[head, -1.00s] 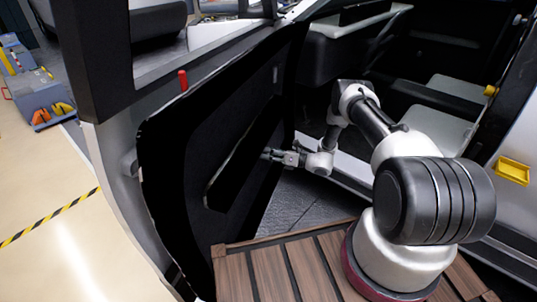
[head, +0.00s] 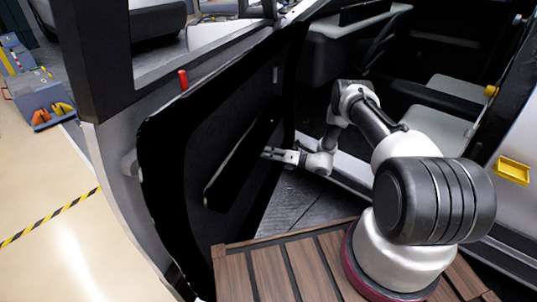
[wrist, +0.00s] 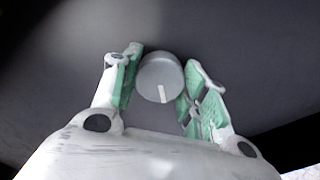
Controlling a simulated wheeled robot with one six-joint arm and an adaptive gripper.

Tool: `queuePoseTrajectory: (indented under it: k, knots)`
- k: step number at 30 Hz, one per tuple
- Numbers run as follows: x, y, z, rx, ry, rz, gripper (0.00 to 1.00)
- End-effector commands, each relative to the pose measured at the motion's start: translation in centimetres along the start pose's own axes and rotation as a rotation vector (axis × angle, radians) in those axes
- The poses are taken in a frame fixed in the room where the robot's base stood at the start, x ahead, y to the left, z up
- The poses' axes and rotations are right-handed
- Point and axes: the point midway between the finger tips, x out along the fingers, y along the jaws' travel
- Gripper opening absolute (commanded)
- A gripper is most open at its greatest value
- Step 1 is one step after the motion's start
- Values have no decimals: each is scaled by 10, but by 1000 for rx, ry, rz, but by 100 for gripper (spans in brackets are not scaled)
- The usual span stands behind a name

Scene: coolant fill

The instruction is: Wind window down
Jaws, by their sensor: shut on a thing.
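A round grey knob (wrist: 160,77) with a white mark stands out from the dark door panel in the wrist view. My gripper (wrist: 158,82) has one green-padded finger on each side of it and is shut on it. The white mark points toward my palm. In the head view my gripper (head: 268,152) is at the inner face of the open door (head: 165,160), near the front end of its armrest. The knob is too small or hidden to make out there. I cannot tell the height of the window glass.
A red pin (head: 183,80) stands on the door's top edge. A long armrest (head: 235,160) juts from the panel. The car's seat (head: 440,118) and sill are to the right. A slatted wooden platform (head: 270,272) is below my arm.

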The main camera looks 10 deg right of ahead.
Motion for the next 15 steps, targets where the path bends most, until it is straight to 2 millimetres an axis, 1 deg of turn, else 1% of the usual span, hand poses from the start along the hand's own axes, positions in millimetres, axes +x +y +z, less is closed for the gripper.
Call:
queuePoseTrajectory:
  k: [1,3,4,12,15]
  knots:
    - [0,0,0,1,0,-1,49]
    - [0,0,0,1,0,-1,61]
    - [0,0,0,1,0,-1,66]
    - [0,0,0,0,0,-1,66]
    - [-3,0,0,0,-1,-1,66]
